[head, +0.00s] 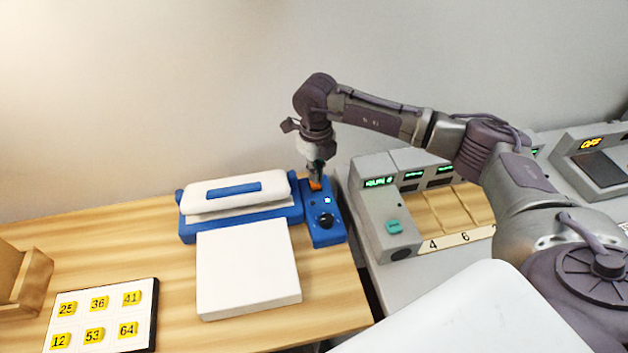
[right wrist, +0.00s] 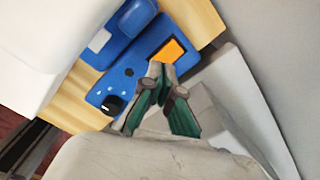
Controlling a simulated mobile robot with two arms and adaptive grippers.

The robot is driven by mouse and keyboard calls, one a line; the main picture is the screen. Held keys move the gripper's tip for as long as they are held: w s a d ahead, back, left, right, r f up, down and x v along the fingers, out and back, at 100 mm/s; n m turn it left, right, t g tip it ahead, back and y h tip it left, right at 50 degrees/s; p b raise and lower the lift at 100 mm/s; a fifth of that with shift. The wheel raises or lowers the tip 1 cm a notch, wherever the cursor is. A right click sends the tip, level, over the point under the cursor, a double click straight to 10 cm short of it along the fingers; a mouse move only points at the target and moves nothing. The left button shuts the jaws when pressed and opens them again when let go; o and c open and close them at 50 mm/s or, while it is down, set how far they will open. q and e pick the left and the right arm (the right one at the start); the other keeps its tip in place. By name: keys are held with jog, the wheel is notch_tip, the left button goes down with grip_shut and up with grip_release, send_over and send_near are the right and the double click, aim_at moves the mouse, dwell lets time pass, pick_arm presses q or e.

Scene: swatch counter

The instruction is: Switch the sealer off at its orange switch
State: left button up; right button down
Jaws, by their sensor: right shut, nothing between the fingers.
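The sealer (head: 240,208) is blue and white and stands at the back of the wooden counter, with a blue control box (head: 322,238) at its right end. The orange switch (head: 315,185) is on the far part of that box, partly hidden by my right gripper (head: 317,174). In the right wrist view the switch (right wrist: 168,51) shows as an orange square just beyond the tips of my right gripper (right wrist: 161,74). The gripper is shut and empty, pointing down over the switch; I cannot tell whether it touches. A small cyan light (head: 327,200) glows on the box. My left gripper is not in view.
A black knob (head: 326,221) sits on the box's near part. A white platform (head: 247,270) lies in front of the sealer. A grey machine with green displays (head: 392,220) stands close on the right, past a gap. A numbered board (head: 97,315) lies front left.

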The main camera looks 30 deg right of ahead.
jog(key=shift+f+b, duration=1.05)
jog(key=shift+f, duration=0.25)
dwell(0.7)
jog(key=shift+s+r, duration=0.1)
jog(key=shift+r, duration=0.05)
jog(key=shift+r+p, duration=0.75)
jog(key=shift+r, duration=0.1)
jog(key=shift+r+p, duration=1.45)
jog(key=shift+r, duration=1.1)
